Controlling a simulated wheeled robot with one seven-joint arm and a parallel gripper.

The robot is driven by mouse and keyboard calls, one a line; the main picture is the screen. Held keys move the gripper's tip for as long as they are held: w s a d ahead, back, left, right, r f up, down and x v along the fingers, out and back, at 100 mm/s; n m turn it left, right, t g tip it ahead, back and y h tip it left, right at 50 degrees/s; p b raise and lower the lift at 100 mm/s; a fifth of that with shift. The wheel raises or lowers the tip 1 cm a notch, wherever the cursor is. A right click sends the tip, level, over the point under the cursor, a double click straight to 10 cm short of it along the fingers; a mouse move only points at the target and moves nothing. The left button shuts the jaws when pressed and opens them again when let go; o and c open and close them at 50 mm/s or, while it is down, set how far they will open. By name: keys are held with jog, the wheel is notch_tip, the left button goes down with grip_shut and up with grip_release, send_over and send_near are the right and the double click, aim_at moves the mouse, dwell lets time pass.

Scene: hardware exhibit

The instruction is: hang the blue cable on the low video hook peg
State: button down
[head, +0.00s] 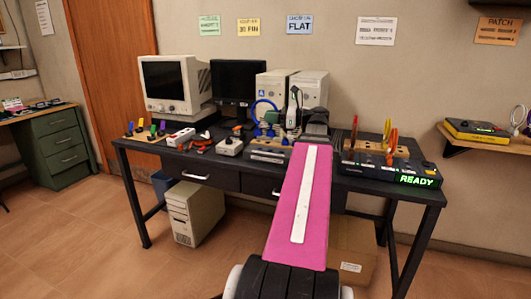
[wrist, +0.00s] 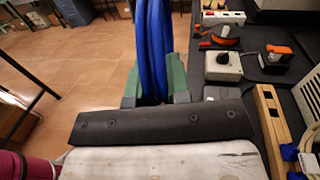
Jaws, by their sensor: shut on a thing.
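The blue cable (wrist: 152,45) is a coiled loop held upright between the green fingertips of my gripper (wrist: 152,92) in the wrist view. In the head view the blue cable (head: 252,113) shows as a ring above the middle of the dark bench, in front of the computers. My gripper (head: 272,118) is shut on it there, partly hidden behind my own arm. I cannot tell which peg is the low video hook peg.
A wooden rack (head: 375,148) with orange cables stands at the right of the bench, behind a box reading READY (head: 417,181). A CRT monitor (head: 175,85) stands at the back left. A grey box with a black knob (wrist: 223,66) and an orange-black reel (wrist: 227,35) sit on the bench.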

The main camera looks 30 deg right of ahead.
jog(key=shift+w+d+f, duration=0.95)
jog(key=shift+w+f, duration=0.75)
jog(key=shift+f, duration=0.1)
jog(key=shift+w+d+f, duration=0.95)
jog(key=shift+w+f, duration=0.75)
jog(key=shift+f, duration=0.05)
jog(key=shift+w+d+f, duration=0.95)
jog(key=shift+w+f, duration=0.75)
jog(key=shift+f, duration=0.1)
jog(key=c, duration=1.1)
grip_release()
jog(key=shift+f, duration=0.2)
jog(key=v, duration=1)
jog(key=shift+s+d, duration=0.25)
jog(key=shift+d, duration=0.05)
